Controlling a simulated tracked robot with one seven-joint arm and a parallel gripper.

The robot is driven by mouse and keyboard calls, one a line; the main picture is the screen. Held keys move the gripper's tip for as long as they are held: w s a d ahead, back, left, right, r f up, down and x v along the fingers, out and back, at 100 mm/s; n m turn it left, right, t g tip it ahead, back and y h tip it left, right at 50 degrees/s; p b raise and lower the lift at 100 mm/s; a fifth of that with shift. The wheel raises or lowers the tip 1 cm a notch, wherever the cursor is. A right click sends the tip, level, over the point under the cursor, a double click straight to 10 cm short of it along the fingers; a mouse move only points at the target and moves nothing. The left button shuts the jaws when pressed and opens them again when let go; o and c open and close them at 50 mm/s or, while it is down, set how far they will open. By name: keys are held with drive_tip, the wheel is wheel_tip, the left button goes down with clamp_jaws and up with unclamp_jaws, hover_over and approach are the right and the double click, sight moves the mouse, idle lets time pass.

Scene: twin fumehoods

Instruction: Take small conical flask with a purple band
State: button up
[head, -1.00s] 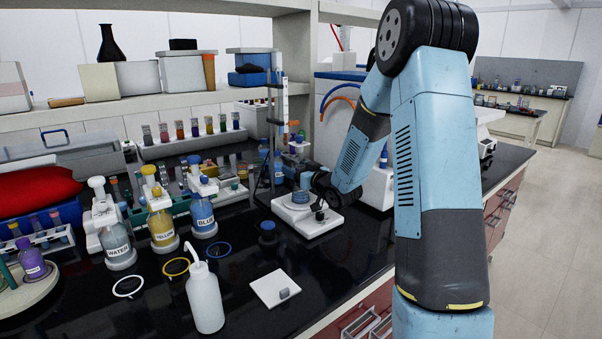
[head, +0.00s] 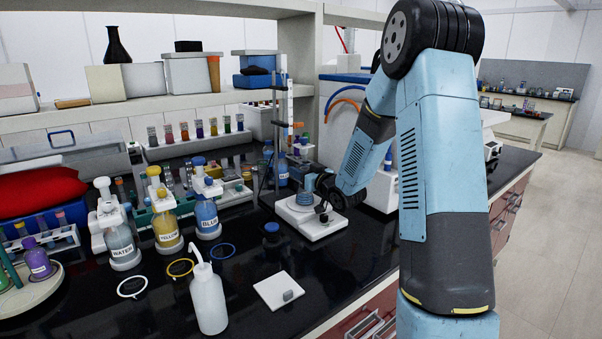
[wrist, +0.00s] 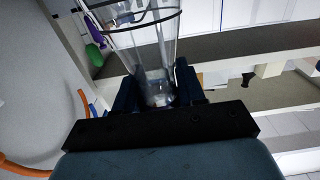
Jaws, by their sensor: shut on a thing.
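My gripper (wrist: 158,88) is shut on a clear glass vessel (wrist: 150,55) in the wrist view. The glass sits between the two dark fingers and widens away from them, with dark rings around its far part. I cannot see a purple band on it. In the head view my gripper (head: 318,190) is low over a white stirrer plate (head: 318,228), beside a bluish round piece. The held glass cannot be made out there. I cannot pick out a small conical flask with a purple band elsewhere.
Wash bottles labelled WATER (head: 121,250), YELLOW (head: 165,230) and BLUE (head: 206,215) stand left of the stirrer. A white squeeze bottle (head: 208,300) and a white tile (head: 278,290) are in front. A tall stand (head: 278,140) rises close behind my gripper. Loose rings lie on the black bench.

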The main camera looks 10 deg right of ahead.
drive_tip(key=shift+r, duration=0.15)
drive_tip(key=shift+r, duration=0.25)
drive_tip(key=d+v, duration=0.1)
drive_tip(key=v, duration=0.8)
drive_tip(key=shift+d, duration=0.55)
idle(1.3)
idle(0.3)
drive_tip(key=shift+r, duration=2.5)
